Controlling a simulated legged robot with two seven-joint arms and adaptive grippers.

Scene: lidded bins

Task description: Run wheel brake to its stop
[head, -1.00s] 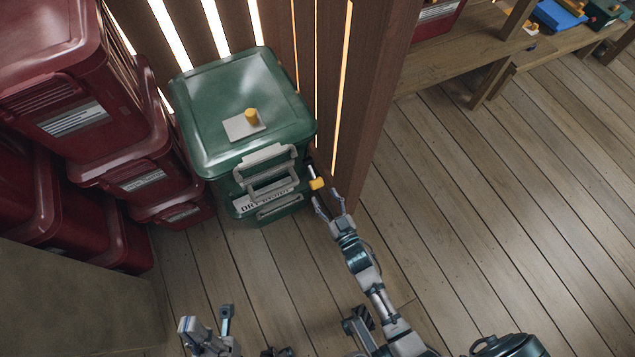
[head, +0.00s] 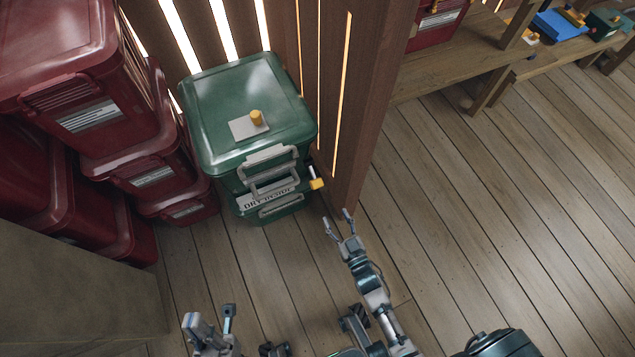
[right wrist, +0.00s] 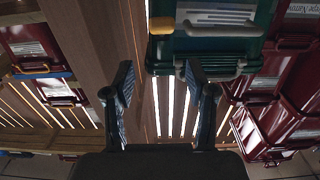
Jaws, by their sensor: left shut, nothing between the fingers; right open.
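The wheel brake appears to be the short pale lever with a yellow tip (head: 317,184) at the right side of the green bin (head: 205,140), near the floor. Its yellow tip also shows in the right wrist view (right wrist: 161,25). My right gripper (head: 337,219) is open and empty, below and to the right of the lever in the head view, with a clear gap between them. In the right wrist view its two fingers (right wrist: 165,85) are apart with nothing between them. My left gripper (head: 209,316) is shut and empty at the bottom of the head view, away from the bin.
Red bins (head: 150,165) are stacked at the left. A wooden post (head: 375,90) and slatted wall stand behind and right of the green bin. The floor (head: 500,200) at right is mostly clear.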

